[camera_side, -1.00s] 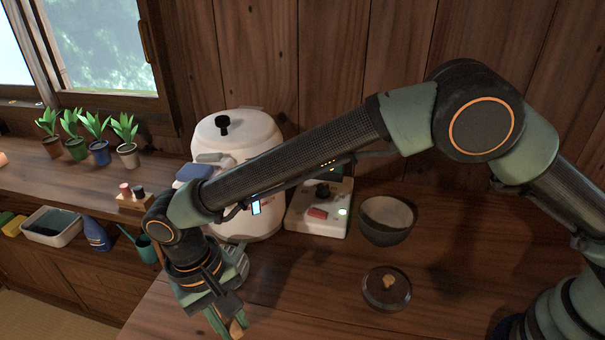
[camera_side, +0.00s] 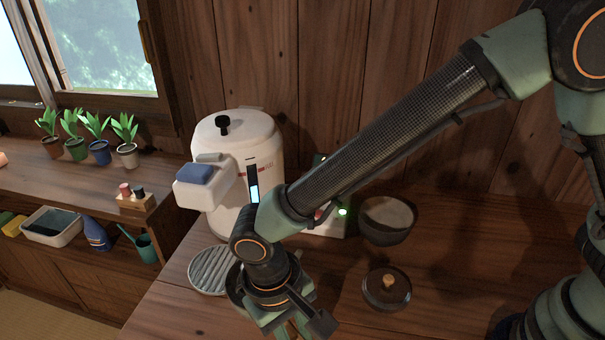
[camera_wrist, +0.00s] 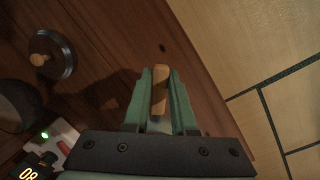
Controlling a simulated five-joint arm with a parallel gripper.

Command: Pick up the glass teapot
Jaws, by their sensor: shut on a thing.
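My gripper (camera_side: 287,327) is low over the front of the wooden counter. In the wrist view its green fingers (camera_wrist: 161,78) are shut on a light wooden handle (camera_wrist: 160,97), which I take for the handle of the glass teapot. A dark curved rim (camera_side: 234,284) shows behind my wrist in the side view and seems to be part of the teapot. The rest of its body is hidden by my gripper and wrist. I cannot tell whether it touches the counter.
A white water dispenser (camera_side: 242,150) stands behind, with a ribbed round tray (camera_side: 208,272) in front. A dark bowl (camera_side: 387,222) and a dark round lid (camera_side: 386,291) with a wooden knob are at right. The counter's front right is clear.

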